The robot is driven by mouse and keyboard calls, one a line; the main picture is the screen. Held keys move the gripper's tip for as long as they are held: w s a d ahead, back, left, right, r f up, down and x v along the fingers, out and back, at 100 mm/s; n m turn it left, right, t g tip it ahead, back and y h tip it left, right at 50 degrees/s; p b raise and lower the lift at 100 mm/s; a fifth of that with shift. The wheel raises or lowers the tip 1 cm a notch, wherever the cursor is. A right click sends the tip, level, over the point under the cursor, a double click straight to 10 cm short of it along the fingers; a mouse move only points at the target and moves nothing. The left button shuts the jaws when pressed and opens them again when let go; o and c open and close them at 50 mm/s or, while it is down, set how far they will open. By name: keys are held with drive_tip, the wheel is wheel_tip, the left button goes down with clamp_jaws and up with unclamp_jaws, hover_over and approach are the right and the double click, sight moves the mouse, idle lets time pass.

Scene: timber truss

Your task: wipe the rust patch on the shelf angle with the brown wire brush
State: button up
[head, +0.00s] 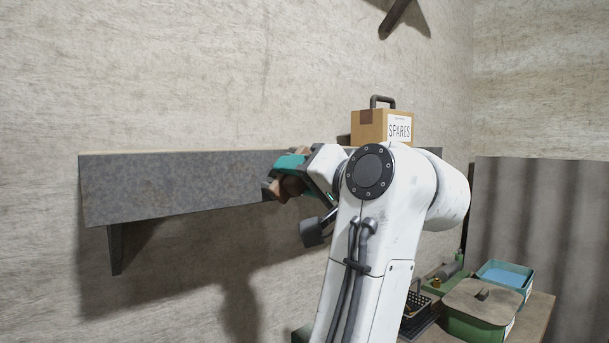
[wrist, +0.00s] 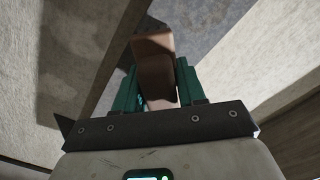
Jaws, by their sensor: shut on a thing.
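The shelf angle (head: 170,185) is a long dark grey metal face along the wall, with mottled brownish staining. No separate rust patch stands out; my gripper and arm cover part of the face. My gripper (head: 286,180) is at the front of the angle, right of its middle, shut on the brown wire brush (head: 270,186). In the wrist view the brush (wrist: 154,68) sits between the teal fingers (wrist: 160,88), its far end over the grey angle surface (wrist: 195,22). Whether the bristles touch the metal I cannot tell.
A cardboard SPARES box (head: 370,126) with a dark handle stands on the shelf behind my arm. A bracket (head: 115,248) supports the angle at left. At lower right a bench holds a green lidded box (head: 480,312) and a blue tray (head: 507,274). The wall left is clear.

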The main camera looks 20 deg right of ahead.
drive_tip(key=v, duration=0.6)
idle(0.5)
drive_tip(key=shift+s+d, duration=0.1)
drive_tip(key=v, duration=0.3)
drive_tip(key=shift+p, duration=0.35)
